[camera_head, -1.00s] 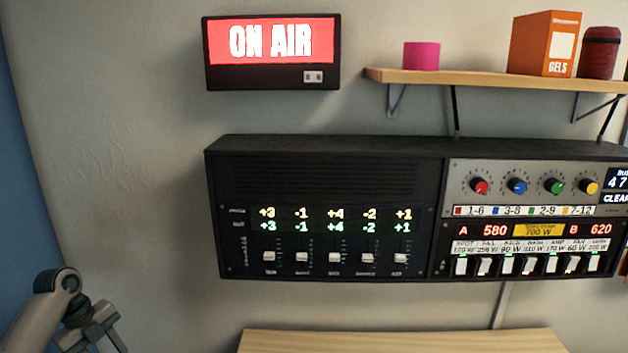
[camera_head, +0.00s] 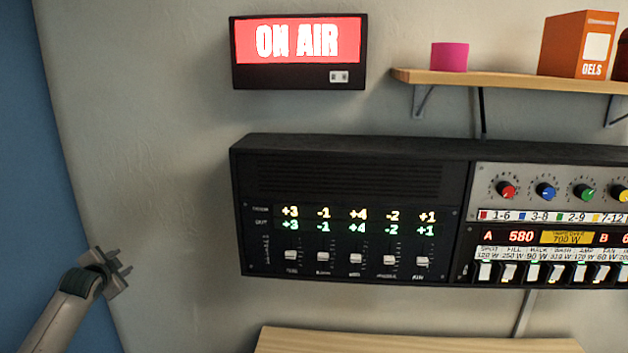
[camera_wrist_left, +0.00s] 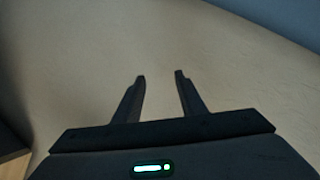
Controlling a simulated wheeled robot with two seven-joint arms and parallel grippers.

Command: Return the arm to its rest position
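My left arm (camera_head: 64,318) comes in from the lower left corner of the head view. Its left gripper (camera_head: 124,262) is at the arm's upper end, left of the black wall panel and apart from it. In the left wrist view the two fingers of the left gripper (camera_wrist_left: 160,76) stand apart with nothing between them; a plain pale surface fills the view beyond. My right gripper is in neither view.
The black fader panel (camera_head: 350,180) is on the wall, joined to a knob and switch unit (camera_head: 545,220). An ON AIR sign (camera_head: 298,78) and a shelf (camera_head: 500,80) are above. A wooden surface (camera_head: 420,342) is below. Bare wall lies left of the panel.

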